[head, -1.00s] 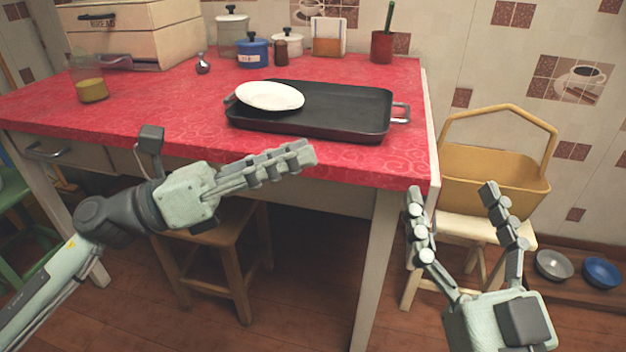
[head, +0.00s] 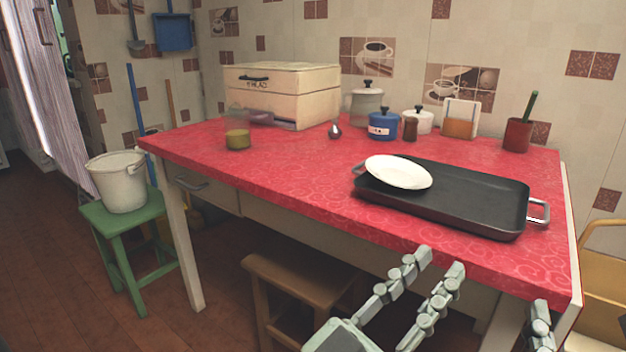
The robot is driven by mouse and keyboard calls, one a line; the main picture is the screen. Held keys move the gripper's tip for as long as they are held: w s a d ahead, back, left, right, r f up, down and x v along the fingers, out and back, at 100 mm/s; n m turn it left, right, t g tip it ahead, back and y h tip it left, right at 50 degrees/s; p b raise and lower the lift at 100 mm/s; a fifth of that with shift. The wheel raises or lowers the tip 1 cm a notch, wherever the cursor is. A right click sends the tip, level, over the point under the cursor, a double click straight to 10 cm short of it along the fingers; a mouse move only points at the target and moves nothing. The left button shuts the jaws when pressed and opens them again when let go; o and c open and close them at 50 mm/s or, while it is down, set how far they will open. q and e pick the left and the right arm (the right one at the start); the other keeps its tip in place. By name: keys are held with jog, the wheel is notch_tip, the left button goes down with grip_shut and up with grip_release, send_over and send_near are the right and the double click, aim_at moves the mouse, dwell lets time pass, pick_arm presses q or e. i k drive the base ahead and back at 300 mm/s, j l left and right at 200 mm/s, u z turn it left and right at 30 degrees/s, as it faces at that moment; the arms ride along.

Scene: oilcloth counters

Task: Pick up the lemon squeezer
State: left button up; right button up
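I cannot say for certain which object is the lemon squeezer. A small shiny metal object (head: 335,130), rounded below and narrow on top, stands on the red-covered table (head: 300,165) in front of the cream wooden box and may be it. My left gripper (head: 439,262) is at the table's front edge, below the black tray. Its two fingers are apart with nothing between them. It is well to the right of and nearer than the metal object. My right gripper (head: 540,322) shows only in part at the lower right corner, so its opening is hidden.
A black tray (head: 470,205) with a white plate (head: 398,171) fills the table's right. A cream box (head: 285,90), blue pot (head: 383,124) and other jars stand behind. A yellowish jar (head: 237,139) is at left. The front middle is clear. A stool (head: 300,285) stands underneath.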

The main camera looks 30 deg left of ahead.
aim_at(236, 123)
jog(key=k+u, duration=0.1)
jog(key=u, duration=1.25)
